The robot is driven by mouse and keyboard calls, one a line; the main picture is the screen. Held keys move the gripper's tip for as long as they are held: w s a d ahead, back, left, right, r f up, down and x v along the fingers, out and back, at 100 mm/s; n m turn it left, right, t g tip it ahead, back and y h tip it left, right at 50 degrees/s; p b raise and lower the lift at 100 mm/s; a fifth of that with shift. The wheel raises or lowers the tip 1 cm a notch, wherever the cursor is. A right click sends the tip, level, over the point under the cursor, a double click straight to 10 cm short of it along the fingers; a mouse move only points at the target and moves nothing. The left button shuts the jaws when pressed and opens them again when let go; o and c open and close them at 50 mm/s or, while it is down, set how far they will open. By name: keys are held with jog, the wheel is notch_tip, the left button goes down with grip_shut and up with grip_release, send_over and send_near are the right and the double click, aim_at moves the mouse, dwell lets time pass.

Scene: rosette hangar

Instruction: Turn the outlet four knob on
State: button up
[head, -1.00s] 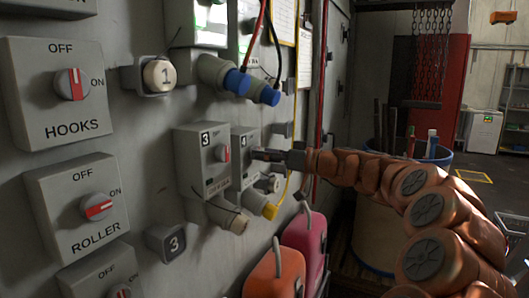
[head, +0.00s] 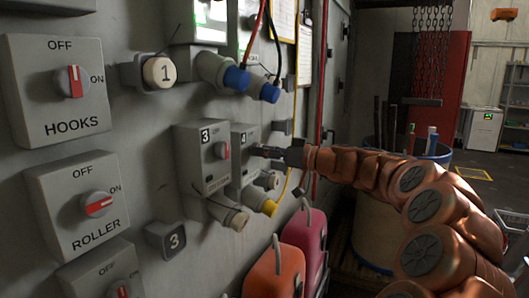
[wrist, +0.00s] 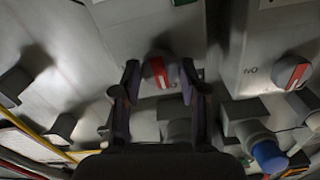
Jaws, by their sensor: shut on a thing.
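The outlet four box (head: 240,172), marked 4, is on the grey wall panel, right of the outlet three box (head: 190,165). My gripper (head: 259,151) reaches it from the right; in the head view it hides the knob. In the wrist view, which looks upside down, the outlet four knob (wrist: 157,71) sits between the two dark fingers of my gripper (wrist: 158,85), its red stripe close to upright in the picture. My gripper is shut on this knob. Its ON and OFF marks are not readable.
The outlet three knob (wrist: 291,73) is close beside in the wrist view, with a red stripe. Blue plugs (head: 237,79) hang above, a yellow-ended connector (head: 263,203) below. HOOKS (head: 72,82) and ROLLER (head: 97,204) knobs are at left. Orange (head: 275,275) and pink (head: 305,240) containers stand below.

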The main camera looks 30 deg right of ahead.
jog(key=shift+m, duration=0.4)
jog(key=shift+r+m+p, duration=0.1)
jog(key=shift+m+p, duration=2.2)
jog(key=shift+m, duration=6.3)
jog(key=o, duration=1.1)
jog(key=shift+o, duration=0.2)
jog(key=v, duration=1.2)
